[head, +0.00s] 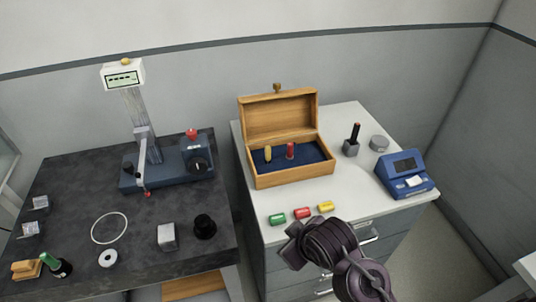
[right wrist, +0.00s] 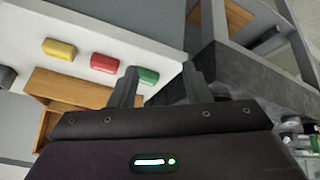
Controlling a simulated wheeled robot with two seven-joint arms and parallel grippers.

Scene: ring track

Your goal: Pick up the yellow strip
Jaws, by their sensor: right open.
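A small yellow strip (head: 326,207), a short rounded block, lies near the front edge of the white cabinet top, at the right end of a row with a red one and a green one. It also shows in the right wrist view (right wrist: 59,49), at the upper left. My right gripper (right wrist: 160,72) is open with nothing seen between its fingers. In the right wrist view its fingertips are nearest the green strip, with the yellow strip farthest off. In the head view my right arm comes in at the cabinet's front edge and its fingertips are hard to make out. My left gripper is not in view.
The red strip (head: 303,213) and green strip (head: 277,219) lie beside the yellow one. Behind them stands an open wooden box (head: 295,179) holding a yellow and a red piece. A blue device (head: 405,178) stands right. A dark bench (head: 75,180) with instruments is left, across a gap.

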